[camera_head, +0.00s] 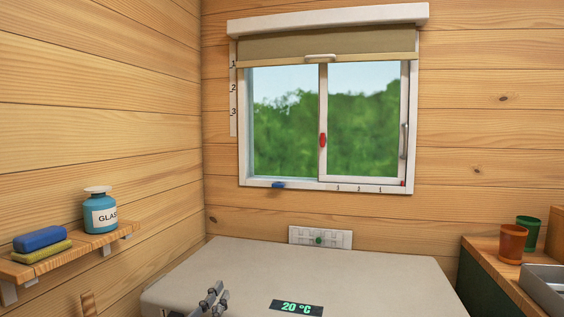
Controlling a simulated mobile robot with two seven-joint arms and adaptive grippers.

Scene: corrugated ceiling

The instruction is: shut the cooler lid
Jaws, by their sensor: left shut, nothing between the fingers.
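A pale grey slab-like top (230,262) lies low in the middle, against the back wall. I take it for the cooler lid or top; the bottom of the picture cuts it off, so I cannot tell whether it is shut. A dark display (297,308) reading 20 °C in green is at its near part. My left gripper (217,294) is at the bottom edge, over the near left part of the pale top. Its fingers are together and hold nothing. I cannot tell whether they touch the surface. My right gripper is not in view.
A wooden shelf (20,270) on the left wall bears a blue block (40,238), a yellow one (42,251) and a blue bottle (98,213). A counter (480,247) at right holds orange (511,244) and green (528,232) cups. A window (285,125) is behind.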

